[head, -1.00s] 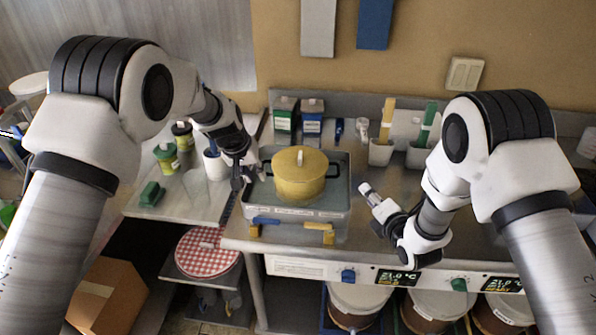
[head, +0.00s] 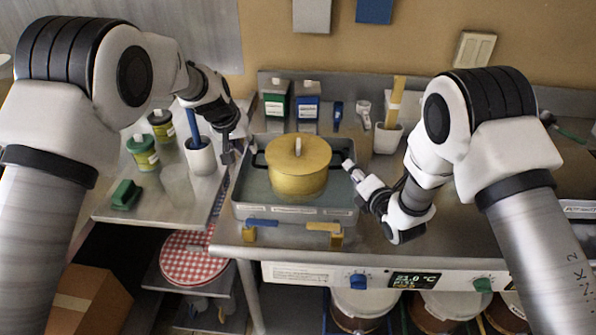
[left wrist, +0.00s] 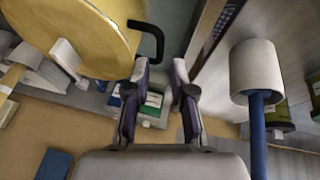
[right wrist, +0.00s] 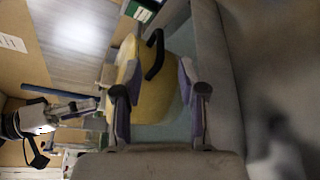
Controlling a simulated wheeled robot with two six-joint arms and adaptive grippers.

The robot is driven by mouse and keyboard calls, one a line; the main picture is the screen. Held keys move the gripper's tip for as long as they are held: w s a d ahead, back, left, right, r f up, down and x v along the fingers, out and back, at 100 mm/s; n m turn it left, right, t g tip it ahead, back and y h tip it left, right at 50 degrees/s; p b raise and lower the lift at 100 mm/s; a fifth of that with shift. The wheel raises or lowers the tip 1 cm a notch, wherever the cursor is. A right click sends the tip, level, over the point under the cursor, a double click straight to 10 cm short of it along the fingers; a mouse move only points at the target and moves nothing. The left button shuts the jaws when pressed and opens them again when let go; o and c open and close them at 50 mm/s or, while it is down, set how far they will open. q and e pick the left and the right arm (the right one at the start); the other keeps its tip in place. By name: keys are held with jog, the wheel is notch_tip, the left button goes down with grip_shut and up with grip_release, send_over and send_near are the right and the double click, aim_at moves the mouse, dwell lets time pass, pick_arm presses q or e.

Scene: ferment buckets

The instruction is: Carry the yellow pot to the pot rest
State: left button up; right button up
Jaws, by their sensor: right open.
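The yellow pot (head: 298,172), lidded with a pale knob and black side handles, sits in a grey metal basin (head: 295,212) on the bench. My left gripper (head: 230,156) is open and empty beside the pot's left handle; in the left wrist view that handle (left wrist: 150,38) lies just beyond the fingertips (left wrist: 162,72). My right gripper (head: 346,164) is open at the pot's right side; in the right wrist view a black handle (right wrist: 155,52) shows ahead, between the fingers (right wrist: 155,85). A round red-and-white checked pad (head: 188,262) lies on a low shelf; I cannot tell whether it is the pot rest.
Green tubs (head: 143,152), a white cup (head: 200,157) and a green block (head: 126,195) stand on the left counter. Green and blue cartons (head: 307,105) stand behind the basin. Lidded buckets (head: 362,303) stand below.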

aim_at(254, 158)
pick_arm(q)
jog(key=x, duration=0.7)
jog(key=shift+w+f, duration=0.1)
jog(key=shift+f, duration=0.15)
pick_arm(e)
jog(key=x, duration=0.7)
jog(key=shift+w+a+f, duration=0.1)
jog(key=shift+w, duration=0.1)
jog(key=shift+s, duration=0.1)
pick_arm(q)
jog(key=shift+c, duration=1.1)
pick_arm(e)
jog(key=shift+c, duration=1)
pick_arm(q)
grip_shut()
pick_arm(e)
grip_shut()
pick_arm(q)
jog(key=shift+r, duration=0.15)
